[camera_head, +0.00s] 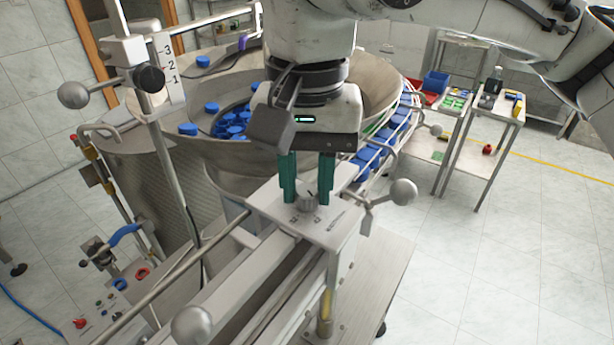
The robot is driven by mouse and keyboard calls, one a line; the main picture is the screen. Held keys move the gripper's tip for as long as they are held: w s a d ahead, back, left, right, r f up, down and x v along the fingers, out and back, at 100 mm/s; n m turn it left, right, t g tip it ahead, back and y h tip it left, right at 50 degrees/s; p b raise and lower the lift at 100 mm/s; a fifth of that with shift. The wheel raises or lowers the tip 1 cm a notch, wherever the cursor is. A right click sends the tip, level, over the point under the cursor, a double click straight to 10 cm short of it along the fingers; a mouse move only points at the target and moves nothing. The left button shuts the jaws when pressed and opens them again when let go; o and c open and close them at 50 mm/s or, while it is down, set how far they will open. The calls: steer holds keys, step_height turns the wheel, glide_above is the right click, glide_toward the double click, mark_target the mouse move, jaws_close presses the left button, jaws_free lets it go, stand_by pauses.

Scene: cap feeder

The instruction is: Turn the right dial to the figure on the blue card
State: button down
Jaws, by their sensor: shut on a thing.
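A small grey dial (308,205) sits on a flat metal plate (335,212) at the front of the feeder. My gripper (307,198) points straight down, with its green fingers on either side of the dial, shut on it. Small marks are printed on the plate around the dial, too small to read surely. The dial's pointer setting cannot be told.
A large metal bowl (160,165) with blue caps (232,128) stands behind the plate. A ball-ended lever (403,192) is close at the right, and a post with a numbered scale (170,68) at the left. Tables (493,115) stand at the far right; open floor lies before them.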

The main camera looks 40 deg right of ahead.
mark_target(308, 190)
steer(key=c, duration=0.8)
jaws_free()
step_height(308, 190, up, 11)
steer(key=shift+f+b, duration=0.1)
steer(key=shift+b, duration=0.6)
steer(key=shift+f, duration=0.1)
